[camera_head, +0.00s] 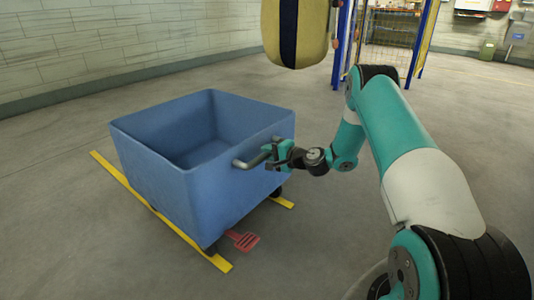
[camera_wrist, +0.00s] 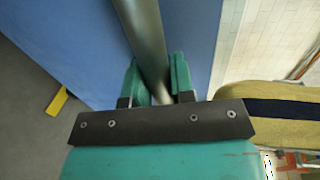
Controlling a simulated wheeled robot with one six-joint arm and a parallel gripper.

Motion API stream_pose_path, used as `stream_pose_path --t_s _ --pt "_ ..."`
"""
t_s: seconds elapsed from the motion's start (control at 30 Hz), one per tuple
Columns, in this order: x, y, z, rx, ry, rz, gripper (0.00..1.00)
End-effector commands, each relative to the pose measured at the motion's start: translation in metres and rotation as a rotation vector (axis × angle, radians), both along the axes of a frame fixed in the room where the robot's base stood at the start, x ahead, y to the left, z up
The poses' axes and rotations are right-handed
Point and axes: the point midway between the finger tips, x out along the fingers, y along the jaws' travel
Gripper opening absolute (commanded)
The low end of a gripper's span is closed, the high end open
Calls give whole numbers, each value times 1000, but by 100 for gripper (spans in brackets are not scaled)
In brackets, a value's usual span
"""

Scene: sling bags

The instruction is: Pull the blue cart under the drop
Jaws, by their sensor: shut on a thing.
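The blue cart (camera_head: 170,180) is an empty open-topped tub on dark wheels, standing left of centre in the head view. A grey metal handle bar (camera_head: 243,163) sticks out from its right side. My gripper (camera_head: 270,153) is shut on this handle. In the wrist view the two teal fingers (camera_wrist: 159,80) lie on either side of the handle bar (camera_wrist: 148,35), with the blue cart wall (camera_wrist: 70,40) behind it. A yellow hanging bag with a dark stripe (camera_head: 310,30) is at the top, right of the cart; it also shows in the wrist view (camera_wrist: 290,130).
Yellow floor lines (camera_head: 165,220) run along and under the cart. A red pedal-like piece (camera_head: 243,240) is low at the cart's near end. A blue-posted rack or cage (camera_head: 390,40) stands behind. Grey floor (camera_head: 300,220) is open between cart and arm.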

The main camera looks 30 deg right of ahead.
Motion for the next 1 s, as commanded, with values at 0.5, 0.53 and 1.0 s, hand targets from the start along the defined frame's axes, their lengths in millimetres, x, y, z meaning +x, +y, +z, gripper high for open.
stream_pose_path --t_s 0.5,0.53,1.0 --pt "1 0 0 -2 -2 -2 48" --pt "1 0 0 -2 -2 -2 48" --pt "-43 -17 13 4 5 -9 48"
